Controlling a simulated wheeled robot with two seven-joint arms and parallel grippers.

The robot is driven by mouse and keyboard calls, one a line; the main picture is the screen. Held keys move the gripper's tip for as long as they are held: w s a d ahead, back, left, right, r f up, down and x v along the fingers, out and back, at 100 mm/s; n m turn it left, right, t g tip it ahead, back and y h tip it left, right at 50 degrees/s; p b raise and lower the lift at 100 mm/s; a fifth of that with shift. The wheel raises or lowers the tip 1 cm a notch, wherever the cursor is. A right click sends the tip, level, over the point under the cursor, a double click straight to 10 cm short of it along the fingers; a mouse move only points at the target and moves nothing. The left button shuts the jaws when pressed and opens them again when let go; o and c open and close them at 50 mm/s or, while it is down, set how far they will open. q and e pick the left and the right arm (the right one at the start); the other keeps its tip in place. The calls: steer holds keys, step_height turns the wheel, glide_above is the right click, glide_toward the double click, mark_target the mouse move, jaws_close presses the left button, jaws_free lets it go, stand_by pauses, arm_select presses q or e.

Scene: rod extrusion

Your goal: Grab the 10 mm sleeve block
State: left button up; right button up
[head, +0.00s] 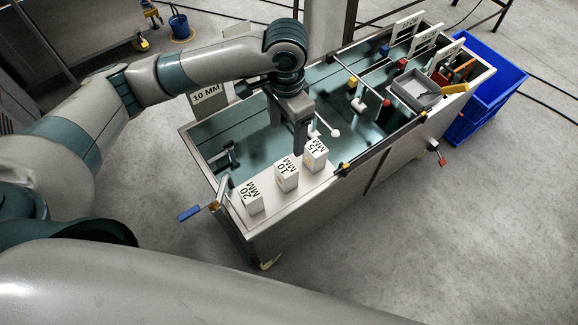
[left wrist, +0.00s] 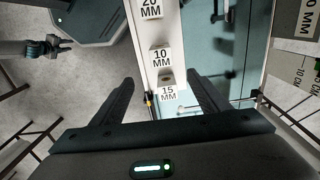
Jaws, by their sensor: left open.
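The white 10 mm sleeve block (head: 287,174) stands on the trough's near ledge, between the 20 mm block (head: 249,196) and the 15 mm block (head: 315,154). In the left wrist view the 10 mm block (left wrist: 160,58) lies ahead of the fingertips, with the 15 mm block (left wrist: 168,84) nearer, around the fingertip gap. My left gripper (head: 300,135) is open and empty, pointing down near the 10 and 15 mm blocks; one finger hides much of the other. My right gripper (left wrist: 64,45) shows small at the left of the left wrist view; its opening is unclear.
The long trough (head: 225,185) holds rods with coloured ends and a grey tray (head: 415,92). A 10 MM sign (head: 207,95) stands at its far left edge. A blue bin (head: 492,80) is at the right end. Open floor lies in front.

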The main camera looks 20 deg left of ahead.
arm_select(q)
steer(key=p, duration=0.3)
glide_above(287, 168)
step_height(287, 168, down, 11)
steer(key=shift+f, duration=0.5)
arm_select(e)
steer(key=r, duration=0.1)
steer(key=s+r, duration=0.1)
steer(key=r, duration=0.1)
steer(key=shift+s+r, duration=0.1)
steer(key=shift+s, duration=0.2)
